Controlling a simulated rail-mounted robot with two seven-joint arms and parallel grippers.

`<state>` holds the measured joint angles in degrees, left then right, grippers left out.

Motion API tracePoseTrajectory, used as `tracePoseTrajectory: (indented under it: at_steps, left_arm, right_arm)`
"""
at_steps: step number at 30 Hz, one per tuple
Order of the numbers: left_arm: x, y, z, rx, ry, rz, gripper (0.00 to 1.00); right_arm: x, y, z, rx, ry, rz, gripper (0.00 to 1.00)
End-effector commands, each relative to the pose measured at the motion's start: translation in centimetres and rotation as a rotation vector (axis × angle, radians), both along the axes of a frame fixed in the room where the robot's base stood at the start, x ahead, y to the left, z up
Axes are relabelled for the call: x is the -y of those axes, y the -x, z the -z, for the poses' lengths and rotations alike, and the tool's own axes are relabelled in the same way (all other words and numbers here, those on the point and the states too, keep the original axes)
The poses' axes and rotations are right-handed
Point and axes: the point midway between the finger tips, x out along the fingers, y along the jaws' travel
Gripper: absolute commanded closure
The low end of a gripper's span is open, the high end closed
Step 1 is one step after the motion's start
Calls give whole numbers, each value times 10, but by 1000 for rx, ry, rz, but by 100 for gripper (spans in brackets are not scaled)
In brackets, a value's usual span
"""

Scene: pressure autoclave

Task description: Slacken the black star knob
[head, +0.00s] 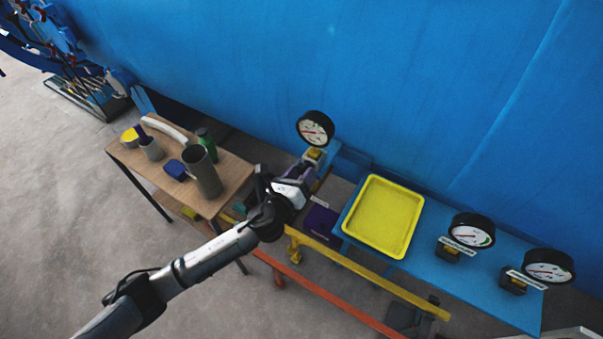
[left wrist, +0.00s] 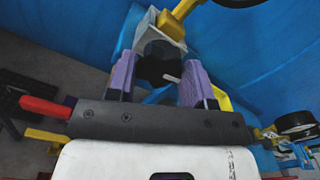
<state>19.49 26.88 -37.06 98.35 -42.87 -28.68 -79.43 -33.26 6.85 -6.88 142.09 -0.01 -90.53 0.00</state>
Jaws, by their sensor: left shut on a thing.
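The black star knob (left wrist: 158,66) is in the left wrist view, dark, between the two purple fingers of my left gripper (left wrist: 157,80). The gripper is shut on it. A grey-white block with a yellow fitting (left wrist: 171,24) stands just behind the knob. In the head view my left gripper (head: 304,172) reaches in below a round dial gauge (head: 315,128) with a yellow fitting under it; the knob is hidden there by the gripper. My right gripper is in neither view.
A yellow tray (head: 382,217) lies on the blue bench (head: 500,290), with two more dial gauges (head: 471,231) to its right. A wooden table (head: 233,171) at left holds cups and cylinders. A purple box (head: 320,222) and yellow rail (head: 372,278) lie close to the gripper. A blue wall rises behind.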

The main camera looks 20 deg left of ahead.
Motion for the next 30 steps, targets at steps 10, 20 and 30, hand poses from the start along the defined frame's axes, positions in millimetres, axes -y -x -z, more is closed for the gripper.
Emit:
tracePoseTrajectory:
  at_steps: [10,20,30]
  left_arm:
    - [0,0,0,-53,319,-2,76]
    - [0,0,0,-104,629,-2,76]
    - [0,0,0,-155,948,-1,76]
  right_arm:
    - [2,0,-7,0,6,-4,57]
    - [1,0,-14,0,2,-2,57]
    - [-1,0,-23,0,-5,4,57]
